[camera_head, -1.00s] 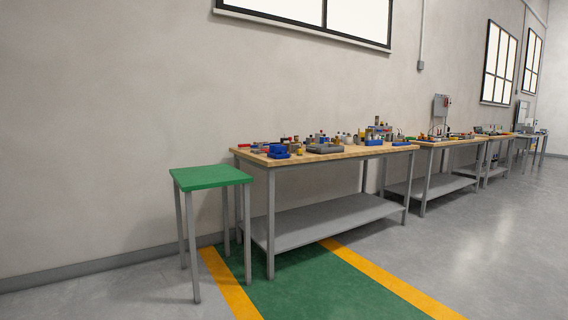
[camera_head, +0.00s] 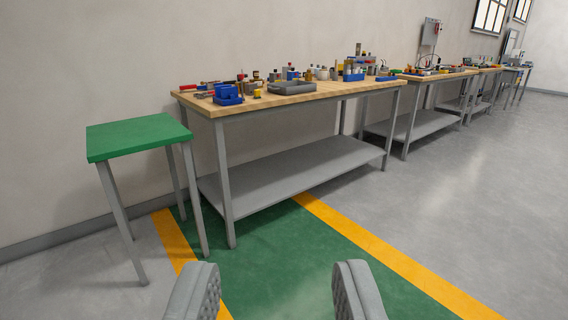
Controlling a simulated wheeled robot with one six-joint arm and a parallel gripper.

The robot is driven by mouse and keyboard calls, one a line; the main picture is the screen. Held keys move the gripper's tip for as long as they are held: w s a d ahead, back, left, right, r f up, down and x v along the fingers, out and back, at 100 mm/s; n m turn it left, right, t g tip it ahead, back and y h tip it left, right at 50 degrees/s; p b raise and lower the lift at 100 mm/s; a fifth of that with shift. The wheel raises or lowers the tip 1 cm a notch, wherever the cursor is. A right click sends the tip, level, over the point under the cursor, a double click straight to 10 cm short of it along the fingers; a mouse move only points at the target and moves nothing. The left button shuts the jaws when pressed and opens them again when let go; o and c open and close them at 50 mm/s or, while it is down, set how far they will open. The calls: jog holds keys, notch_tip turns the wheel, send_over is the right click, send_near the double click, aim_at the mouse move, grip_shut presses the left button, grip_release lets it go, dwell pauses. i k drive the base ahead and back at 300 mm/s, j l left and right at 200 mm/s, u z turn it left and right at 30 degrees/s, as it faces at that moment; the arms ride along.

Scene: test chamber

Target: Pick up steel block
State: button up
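My gripper (camera_head: 276,290) shows at the bottom of the view, its two grey ridged fingers wide apart with nothing between them. It is in front of the workbench, above the green floor strip. The wooden-topped workbench (camera_head: 318,92) carries many small items, and a steel block cannot be told apart among them at this distance. A grey tray (camera_head: 292,88) and blue bins (camera_head: 228,96) sit toward its front edge.
A green-topped stool or small table (camera_head: 138,137) stands left of the workbench with a bare top. More benches (camera_head: 425,76) line the wall to the right. The green floor strip (camera_head: 290,240) with yellow borders is clear, as is the grey floor on the right.

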aim_at(250, 88)
jog(key=i, duration=2.1)
jog(key=i+l+u, duration=0.15)
jog(key=i, duration=0.35)
jog(key=i+l+u, duration=0.15)
jog(key=i, duration=0.35)
jog(key=i+l+u, duration=0.15)
jog(key=i, duration=0.35)
jog(key=i+l+u, duration=0.15)
jog(key=i+l, duration=0.15)
jog(key=i, duration=0.15)
